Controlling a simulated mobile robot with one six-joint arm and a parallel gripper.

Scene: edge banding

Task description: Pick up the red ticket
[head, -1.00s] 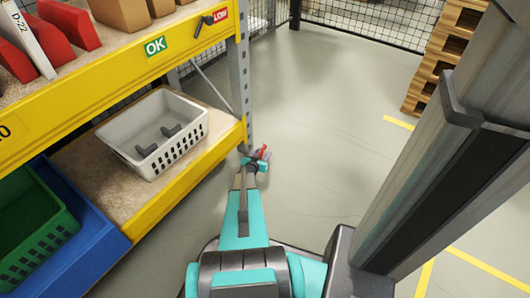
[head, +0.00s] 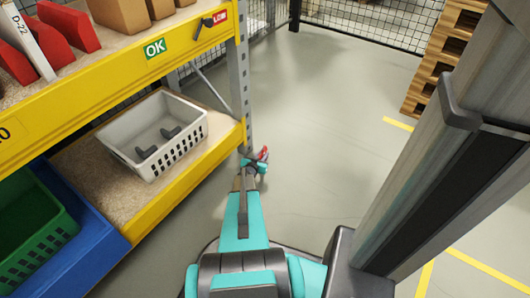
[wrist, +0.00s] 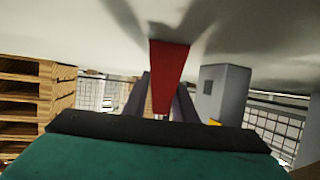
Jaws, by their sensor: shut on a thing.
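The red ticket (wrist: 169,75) is a flat red strip in the wrist view, between the two dark fingers of my gripper (wrist: 161,98). My gripper is shut on it. In the head view my gripper (head: 262,157) is small, at the far end of my teal arm, just right of the shelf's front post. A bit of red from the ticket (head: 264,153) shows at its tip. The ticket's far end reaches a pale surface at the top of the wrist view; I cannot tell if it touches.
A yellow-edged shelf (head: 188,185) with a white basket (head: 190,143) stands to the left, close to my gripper. A green crate (head: 35,235) is at lower left. Wooden pallets (head: 440,65) are stacked at upper right. The grey floor (head: 330,130) between is clear.

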